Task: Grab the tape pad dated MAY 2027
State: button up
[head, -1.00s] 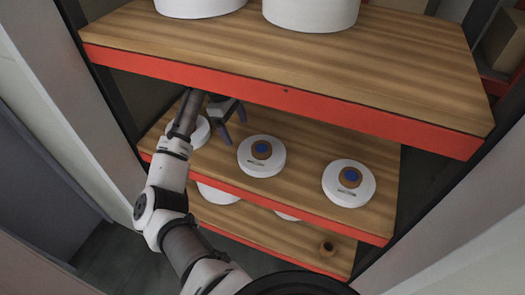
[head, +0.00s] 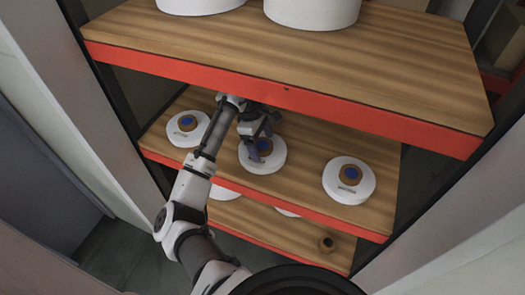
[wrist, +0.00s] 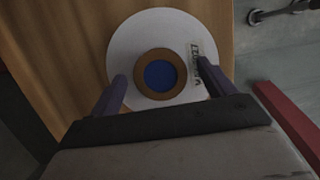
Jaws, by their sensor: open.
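Three white round tape pads with brown cores and blue centres stand on the middle shelf in the head view: a left pad (head: 188,128), a middle pad (head: 262,158) and a right pad (head: 349,181). Each has a small dark label, too small to read there. My gripper (head: 258,150) is open over the middle pad. In the wrist view one pad (wrist: 160,35) lies beneath my gripper (wrist: 165,83), its brown core between the two purple fingertips. Its label (wrist: 203,68) is sideways, partly behind the right finger, and I cannot read the date.
The wooden middle shelf (head: 310,150) has a red front edge. The upper shelf (head: 330,60) overhangs it and bears large white rolls (head: 312,10).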

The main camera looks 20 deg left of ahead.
jog(key=c, duration=1.1)
jog(key=shift+c, duration=0.6)
jog(key=shift+r, duration=0.15)
